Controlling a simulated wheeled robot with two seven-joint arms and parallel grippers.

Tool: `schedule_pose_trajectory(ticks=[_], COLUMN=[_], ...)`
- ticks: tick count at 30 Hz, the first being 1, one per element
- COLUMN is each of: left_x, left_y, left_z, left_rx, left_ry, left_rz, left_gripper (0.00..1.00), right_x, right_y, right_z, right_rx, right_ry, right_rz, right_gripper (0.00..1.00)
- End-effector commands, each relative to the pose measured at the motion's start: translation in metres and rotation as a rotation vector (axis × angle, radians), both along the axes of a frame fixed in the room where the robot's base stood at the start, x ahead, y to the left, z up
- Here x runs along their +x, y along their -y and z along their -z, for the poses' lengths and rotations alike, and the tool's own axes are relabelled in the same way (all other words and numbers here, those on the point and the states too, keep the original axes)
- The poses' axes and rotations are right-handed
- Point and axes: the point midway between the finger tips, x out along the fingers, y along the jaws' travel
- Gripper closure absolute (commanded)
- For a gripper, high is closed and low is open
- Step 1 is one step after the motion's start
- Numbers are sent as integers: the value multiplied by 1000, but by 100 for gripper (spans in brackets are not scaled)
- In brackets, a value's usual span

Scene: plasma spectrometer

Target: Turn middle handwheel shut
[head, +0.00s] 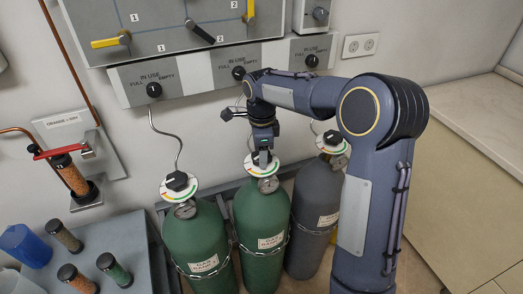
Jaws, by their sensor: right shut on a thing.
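Three gas cylinders stand in a row: a left green one (198,238), a middle green one (258,235) and a right grey one (306,205). The left handwheel (178,182) is dark and sits on a white disc with coloured marks. The middle cylinder has a similar white disc (254,169); its handwheel is hidden by my right gripper (262,160). My right gripper points down over the middle cylinder and is shut on that handwheel. The right handwheel (332,138) shows beside my right arm. My left gripper is not in view.
A grey panel with yellow and black levers (175,22) hangs above, over a strip with black IN USE selector knobs (154,90). A grey table (115,235) at the lower left holds a blue cup (25,245) and several capped tubes. A pale counter (480,115) is at the right.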

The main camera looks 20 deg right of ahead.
Motion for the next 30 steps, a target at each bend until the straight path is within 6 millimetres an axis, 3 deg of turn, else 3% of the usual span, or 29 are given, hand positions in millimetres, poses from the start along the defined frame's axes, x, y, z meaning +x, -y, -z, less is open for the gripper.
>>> schedule_pose_trajectory(ticks=[10, 25, 26, 30], left_x=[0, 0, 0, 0], left_y=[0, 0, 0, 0], left_z=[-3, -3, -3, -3], left_rx=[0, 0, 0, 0], left_ry=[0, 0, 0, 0], left_rz=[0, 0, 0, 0], left_gripper=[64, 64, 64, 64], right_x=[0, 1, 1, 0], right_y=[0, 1, 1, 0], right_z=[-1, -1, -1, -1], right_rx=[-2, -1, -1, -1], right_ry=[3, 3, 3, 2], right_rz=[139, 162, 162, 162], right_gripper=[70, 70, 46, 27])
